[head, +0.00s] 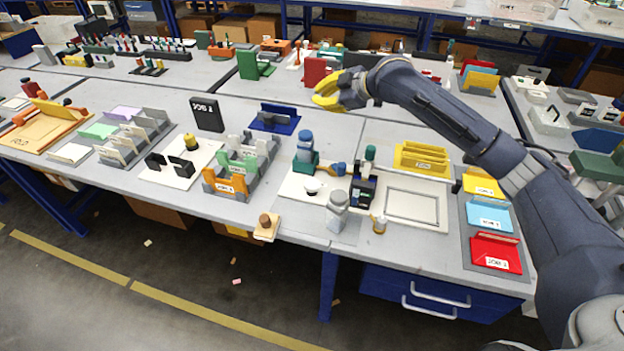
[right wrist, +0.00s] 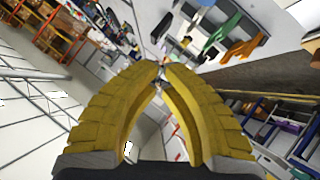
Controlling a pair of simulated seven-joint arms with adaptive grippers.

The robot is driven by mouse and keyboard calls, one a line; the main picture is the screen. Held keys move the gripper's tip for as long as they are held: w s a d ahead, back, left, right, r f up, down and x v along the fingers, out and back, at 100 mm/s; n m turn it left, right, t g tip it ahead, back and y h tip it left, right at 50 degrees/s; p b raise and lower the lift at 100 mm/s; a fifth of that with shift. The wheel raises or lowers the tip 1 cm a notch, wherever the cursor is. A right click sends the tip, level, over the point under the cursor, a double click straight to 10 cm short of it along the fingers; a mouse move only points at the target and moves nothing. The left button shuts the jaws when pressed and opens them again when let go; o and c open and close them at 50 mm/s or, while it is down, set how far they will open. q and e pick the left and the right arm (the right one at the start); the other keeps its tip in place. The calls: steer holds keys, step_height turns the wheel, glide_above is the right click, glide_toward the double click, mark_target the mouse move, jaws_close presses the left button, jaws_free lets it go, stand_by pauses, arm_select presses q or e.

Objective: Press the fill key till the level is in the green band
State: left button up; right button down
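The plotter's light flat bed (head: 445,219) lies on the near table, with a dark carriage (head: 362,190) at its left side. Left of it, a blue-capped bottle (head: 305,142) stands in a green holder beside a small white dome (head: 312,185) on a pale plate. I cannot tell which part is the fill key, and no liquid level or green band is readable at this size. My right gripper (head: 324,92) is raised behind the plotter. Its yellow fingers nearly meet at the tips in the right wrist view (right wrist: 161,68), with nothing held. My left gripper is out of view.
A clear jar (head: 337,215) and a small amber vial (head: 379,223) stand near the plotter's front. A yellow rack (head: 422,158) is behind the bed; yellow, blue and red trays (head: 494,254) line its right. Sorting racks (head: 240,168) fill the left.

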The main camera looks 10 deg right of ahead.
mark_target(307, 181)
steer(key=s+a+f+g+h, duration=0.1)
steer(key=s+a+f+g, duration=0.1)
steer(key=f, duration=0.5)
steer(key=s+a+f+n+g+h, duration=0.1)
steer(key=s+a+f+g, duration=0.1)
steer(key=f, duration=0.5)
steer(key=shift+s+a+n, duration=0.3)
steer(key=shift+s+a, duration=0.4)
steer(key=shift+a, duration=0.05)
steer(key=shift+f, duration=0.15)
steer(key=shift+f, duration=4.3)
steer(key=c, duration=2.1)
jaws_free()
jaws_close()
steer(key=shift+f, duration=0.2)
